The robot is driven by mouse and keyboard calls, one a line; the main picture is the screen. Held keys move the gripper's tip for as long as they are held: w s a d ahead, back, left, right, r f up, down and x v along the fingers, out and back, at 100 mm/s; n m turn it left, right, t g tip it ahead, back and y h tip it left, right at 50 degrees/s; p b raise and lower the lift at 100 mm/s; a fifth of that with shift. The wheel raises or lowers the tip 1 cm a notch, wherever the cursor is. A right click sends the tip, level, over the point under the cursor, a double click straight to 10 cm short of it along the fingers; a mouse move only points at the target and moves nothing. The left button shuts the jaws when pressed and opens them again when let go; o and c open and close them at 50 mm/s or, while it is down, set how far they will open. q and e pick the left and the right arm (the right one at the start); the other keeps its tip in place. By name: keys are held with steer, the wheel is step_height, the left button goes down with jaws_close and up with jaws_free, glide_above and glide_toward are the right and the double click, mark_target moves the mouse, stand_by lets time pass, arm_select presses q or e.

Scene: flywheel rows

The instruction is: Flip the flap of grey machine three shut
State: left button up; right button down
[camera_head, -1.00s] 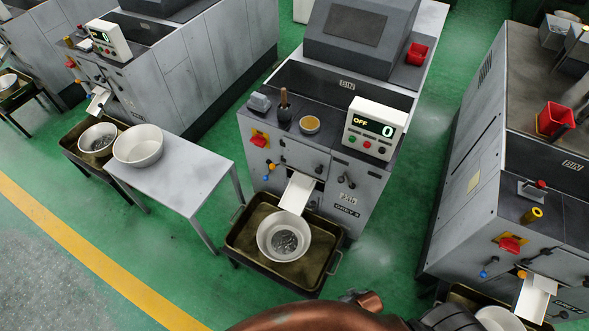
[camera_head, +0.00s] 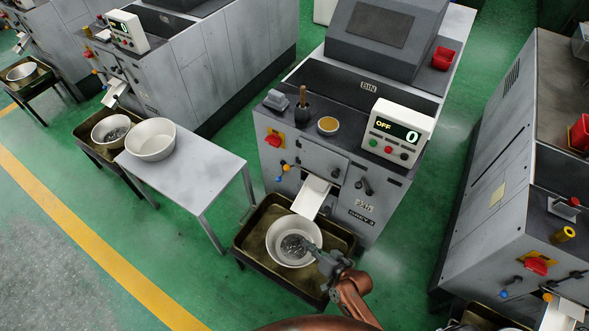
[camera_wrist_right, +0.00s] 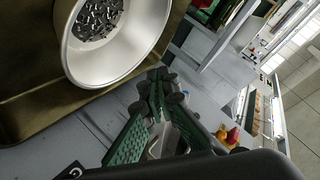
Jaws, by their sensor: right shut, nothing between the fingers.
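Grey machine three (camera_head: 345,228), labelled GREY 3, stands in the middle of the head view. Its flap (camera_head: 312,196) is a pale plate that sticks out of the front and slopes down over the tray, so it is open. My right gripper (camera_head: 322,257) is shut and empty, at the right rim of the white bowl, below and in front of the flap. I cannot tell whether it touches the bowl. In the right wrist view the green-padded fingers (camera_wrist_right: 160,82) show close beside the bowl. My left gripper is not in view.
The bowl (camera_head: 283,251) holds small metal parts and sits in a brass-coloured tray (camera_head: 248,247) below the flap. A grey side table (camera_head: 200,180) with another bowl (camera_head: 150,140) stands left. Another grey machine (camera_head: 490,180) stands right, with green floor between.

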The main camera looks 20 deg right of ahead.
steer(key=w+d+r+m+t+h, duration=0.3)
steer(key=w+r+m+t+h, duration=0.2)
steer(key=w+r+m+t, duration=0.3)
steer(key=w+r+m, duration=0.3)
steer(key=w+r, duration=0.3)
steer(key=r, duration=0.1)
steer(key=shift+w+t, duration=0.3)
steer(key=shift+w, duration=0.1)
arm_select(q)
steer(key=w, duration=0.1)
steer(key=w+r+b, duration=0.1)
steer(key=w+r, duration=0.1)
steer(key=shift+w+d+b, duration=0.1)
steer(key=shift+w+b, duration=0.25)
arm_select(e)
steer(key=x, duration=1)
steer(key=shift+d+f, duration=0.1)
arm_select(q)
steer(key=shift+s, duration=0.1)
arm_select(e)
steer(key=shift+f, duration=0.1)
